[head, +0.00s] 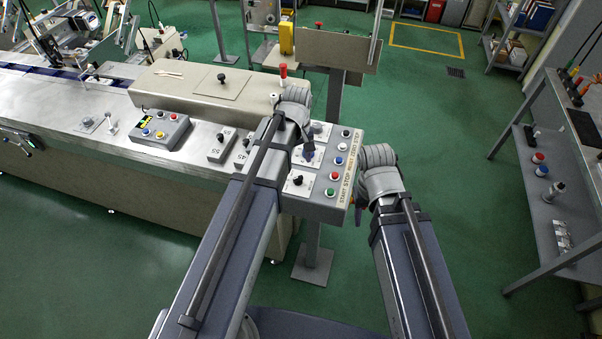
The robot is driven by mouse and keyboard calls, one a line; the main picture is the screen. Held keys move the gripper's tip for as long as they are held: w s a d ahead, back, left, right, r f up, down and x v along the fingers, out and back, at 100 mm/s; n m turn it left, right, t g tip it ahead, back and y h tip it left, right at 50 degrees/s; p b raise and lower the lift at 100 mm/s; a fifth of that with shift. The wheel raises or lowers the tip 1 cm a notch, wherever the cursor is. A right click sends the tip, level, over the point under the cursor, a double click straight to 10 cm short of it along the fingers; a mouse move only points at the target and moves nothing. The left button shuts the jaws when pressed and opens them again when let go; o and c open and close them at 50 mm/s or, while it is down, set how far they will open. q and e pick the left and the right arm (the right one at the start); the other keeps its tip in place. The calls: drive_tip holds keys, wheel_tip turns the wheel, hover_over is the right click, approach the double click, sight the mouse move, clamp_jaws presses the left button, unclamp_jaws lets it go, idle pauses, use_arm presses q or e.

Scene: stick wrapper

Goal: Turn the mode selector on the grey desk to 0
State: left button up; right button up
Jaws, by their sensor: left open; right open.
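The grey desk (322,205) is a sloped control panel at the end of the long machine. It bears a black rotary knob (298,181) on a white plate, a blue-grey knob (308,154), and another dial plate (319,129) behind them. I cannot read their labels, so which one is the mode selector is unclear. My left gripper (294,102) is over the desk's back left part, and its arm covers the desk's left side. My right gripper (378,158) is just right of the desk's right edge. Both are open, but their fingertips are hard to make out.
Coloured push buttons (335,176) line the desk's right side. A grey box with buttons (160,131) and small numbered blocks (222,145) are on the machine top to the left. A red-topped post (283,72) stands behind my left gripper. A grey workbench (555,200) is far right, with clear floor between.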

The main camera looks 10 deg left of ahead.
sight(298, 177)
use_arm(q)
drive_tip(key=shift+f+b, duration=3.8)
drive_tip(key=shift+f, duration=0.1)
drive_tip(key=shift+r, duration=0.1)
clamp_jaws()
